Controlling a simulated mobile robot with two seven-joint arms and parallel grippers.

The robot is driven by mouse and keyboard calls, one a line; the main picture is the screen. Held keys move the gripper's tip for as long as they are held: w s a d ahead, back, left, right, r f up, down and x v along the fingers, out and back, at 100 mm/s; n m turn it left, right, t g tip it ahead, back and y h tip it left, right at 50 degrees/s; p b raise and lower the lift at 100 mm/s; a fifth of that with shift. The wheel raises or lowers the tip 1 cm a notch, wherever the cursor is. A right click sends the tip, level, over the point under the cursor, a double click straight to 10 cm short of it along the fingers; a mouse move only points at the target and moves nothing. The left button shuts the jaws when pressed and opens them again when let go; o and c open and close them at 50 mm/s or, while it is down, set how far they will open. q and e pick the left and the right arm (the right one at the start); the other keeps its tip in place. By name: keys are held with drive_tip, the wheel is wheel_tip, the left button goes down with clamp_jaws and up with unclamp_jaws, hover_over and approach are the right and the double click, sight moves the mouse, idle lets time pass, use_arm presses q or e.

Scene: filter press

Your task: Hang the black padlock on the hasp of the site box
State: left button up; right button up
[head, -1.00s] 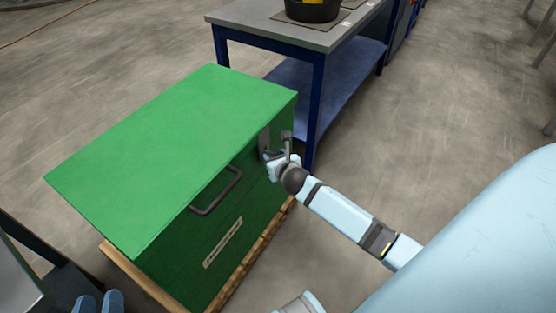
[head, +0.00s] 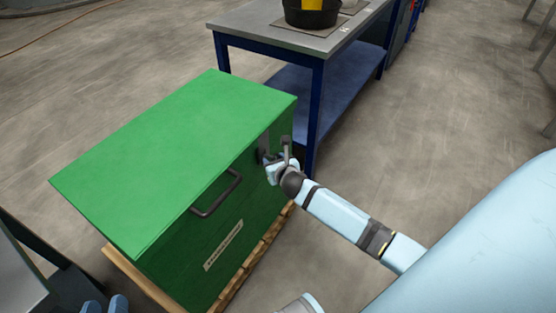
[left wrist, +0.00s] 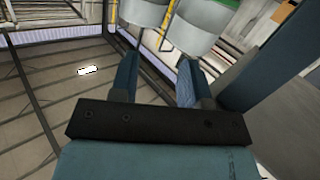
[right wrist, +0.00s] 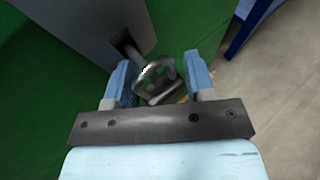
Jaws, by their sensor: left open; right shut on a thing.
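The green site box (head: 170,160) stands on a wooden pallet with its lid down. Its grey hasp (head: 264,143) is on the front face near the right end, and its plate also shows in the right wrist view (right wrist: 95,25). My right gripper (head: 271,165) is at the hasp. In the right wrist view, the padlock (right wrist: 160,92) is between the fingers, its metal shackle (right wrist: 152,68) up against the end of the hasp's staple (right wrist: 130,50). I cannot tell whether the shackle is around the staple or just beside it. My left gripper (left wrist: 155,85) is open and empty, away from the box.
A blue-framed workbench (head: 300,40) with a black bucket (head: 312,12) stands close behind the box's right end. A black handle (head: 216,194) sticks out of the box front. Bare floor (head: 450,100) lies to the right.

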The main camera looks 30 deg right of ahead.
drive_tip(key=shift+w+a, duration=0.35)
drive_tip(key=shift+w, duration=0.05)
drive_tip(key=o, duration=0.8)
drive_tip(key=shift+o, duration=0.2)
drive_tip(key=shift+s+a+r, duration=0.1)
drive_tip(key=shift+s, duration=0.15)
drive_tip(key=shift+s+a+p, duration=0.15)
drive_tip(key=shift+s+p, duration=0.15)
drive_tip(key=shift+p, duration=0.2)
drive_tip(key=shift+o, duration=0.9)
drive_tip(key=p+v, duration=0.1)
drive_tip(key=v, duration=0.2)
drive_tip(key=shift+a, duration=0.2)
use_arm(q)
drive_tip(key=s+a+f+g+y+p, duration=0.1)
drive_tip(key=a+f+g+y+p, duration=0.1)
drive_tip(key=f, duration=0.4)
drive_tip(key=shift+s+a+f+g+y+p, duration=0.25)
drive_tip(key=shift+a+g+p, duration=0.2)
drive_tip(key=shift+a+g, duration=0.25)
use_arm(e)
drive_tip(key=d+v, duration=0.2)
drive_tip(key=v, duration=0.8)
drive_tip(key=shift+s+a, duration=0.25)
drive_tip(key=shift+a, duration=0.05)
